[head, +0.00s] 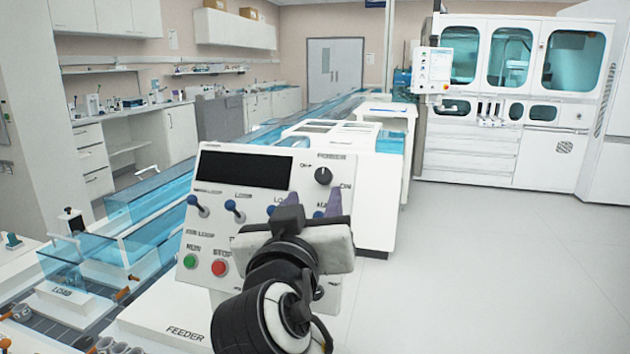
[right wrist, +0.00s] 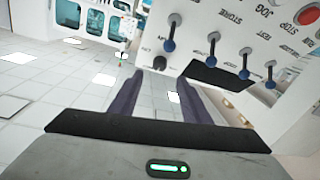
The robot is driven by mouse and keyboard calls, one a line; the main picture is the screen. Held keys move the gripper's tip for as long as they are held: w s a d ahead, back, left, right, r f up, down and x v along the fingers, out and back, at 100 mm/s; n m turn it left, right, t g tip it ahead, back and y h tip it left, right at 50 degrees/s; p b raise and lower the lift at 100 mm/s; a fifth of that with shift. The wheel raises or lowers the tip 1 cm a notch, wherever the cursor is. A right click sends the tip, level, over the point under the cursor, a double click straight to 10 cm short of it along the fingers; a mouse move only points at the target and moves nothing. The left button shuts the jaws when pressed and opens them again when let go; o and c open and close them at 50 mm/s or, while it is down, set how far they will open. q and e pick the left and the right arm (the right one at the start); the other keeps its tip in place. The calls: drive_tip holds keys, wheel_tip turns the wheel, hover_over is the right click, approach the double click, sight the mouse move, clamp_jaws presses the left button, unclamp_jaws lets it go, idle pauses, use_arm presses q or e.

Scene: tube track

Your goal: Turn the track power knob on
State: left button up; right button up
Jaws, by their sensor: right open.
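The white control panel (head: 240,218) has a black round power knob (head: 323,176) at its upper right, with small labels on either side. Which way the knob's mark points is too small to tell. My right gripper (head: 313,202) is open and empty, just below the knob in the head view. The right wrist view shows the panel upside down, with the dark knob (right wrist: 160,63) beyond the gap between the two purple-grey fingers (right wrist: 160,78). The fingers look apart from the knob. My left gripper is not in view.
Several blue levers (head: 235,210) line the panel below a black display (head: 240,169). A green button (head: 190,261) and a red button (head: 219,268) sit at lower left. The blue-covered track (head: 155,225) runs behind. Open floor (head: 490,260) lies to the right.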

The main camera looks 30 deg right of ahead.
sight(323, 180)
drive_tip(key=p+x, duration=0.1)
drive_tip(key=x, duration=0.8)
drive_tip(key=shift+d, duration=0.15)
drive_tip(key=shift+c, duration=0.3)
drive_tip(key=shift+f, duration=0.1)
drive_tip(key=c, duration=1)
